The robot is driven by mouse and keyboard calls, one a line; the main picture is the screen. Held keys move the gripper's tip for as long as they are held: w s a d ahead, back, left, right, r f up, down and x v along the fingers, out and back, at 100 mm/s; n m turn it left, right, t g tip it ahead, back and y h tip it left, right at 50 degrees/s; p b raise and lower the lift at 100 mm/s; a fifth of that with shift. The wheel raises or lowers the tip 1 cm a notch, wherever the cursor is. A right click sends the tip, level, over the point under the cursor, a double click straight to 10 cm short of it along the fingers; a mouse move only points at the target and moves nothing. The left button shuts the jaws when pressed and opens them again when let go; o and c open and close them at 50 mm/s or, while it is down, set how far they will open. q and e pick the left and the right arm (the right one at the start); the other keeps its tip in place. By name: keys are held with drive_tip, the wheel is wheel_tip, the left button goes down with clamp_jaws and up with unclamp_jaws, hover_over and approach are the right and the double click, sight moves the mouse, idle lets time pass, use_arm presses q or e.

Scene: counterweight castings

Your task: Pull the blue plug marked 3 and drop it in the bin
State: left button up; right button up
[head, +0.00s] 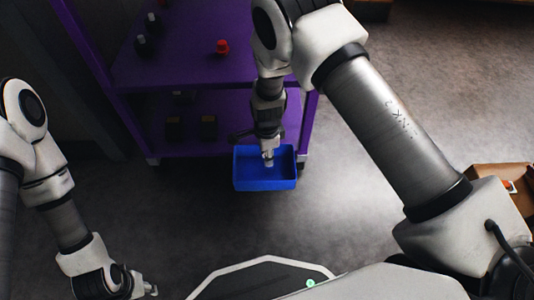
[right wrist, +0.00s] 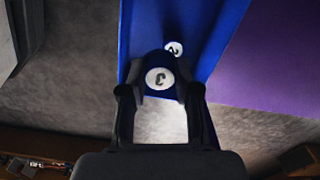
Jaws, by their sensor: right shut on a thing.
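My right gripper (head: 268,153) points down over the blue bin (head: 265,185). In the right wrist view, the right gripper (right wrist: 162,108) is shut on a blue plug (right wrist: 160,67) with a round white label; its mark looks like a 3 turned around. A pale area shows between the fingers; I cannot tell whether it belongs to the plug. A second white label marked 2 (right wrist: 173,48) shows behind it against blue; I cannot tell what carries it. My left gripper (head: 148,289) is low at the left, away from the bin; its jaw opening is unclear.
A purple shelf unit (head: 185,70) stands behind the bin. It bears a red object (head: 221,47) and dark objects with pale tops (head: 142,42); dark blocks (head: 208,127) are on its lower level. A brown box (head: 490,172) is at the right. The grey floor around the bin is clear.

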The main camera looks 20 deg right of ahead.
wheel_tip(320, 180, down, 4)
drive_tip(key=shift+r+b, duration=0.2)
drive_tip(key=shift+b, duration=0.9)
use_arm(q)
wheel_tip(320, 180, down, 3)
drive_tip(key=shift+f, duration=0.1)
use_arm(e)
drive_tip(key=shift+r, duration=0.1)
drive_tip(key=o, duration=1)
drive_tip(key=shift+r, duration=0.1)
wheel_tip(320, 180, up, 12)
drive_tip(key=shift+f, duration=0.1)
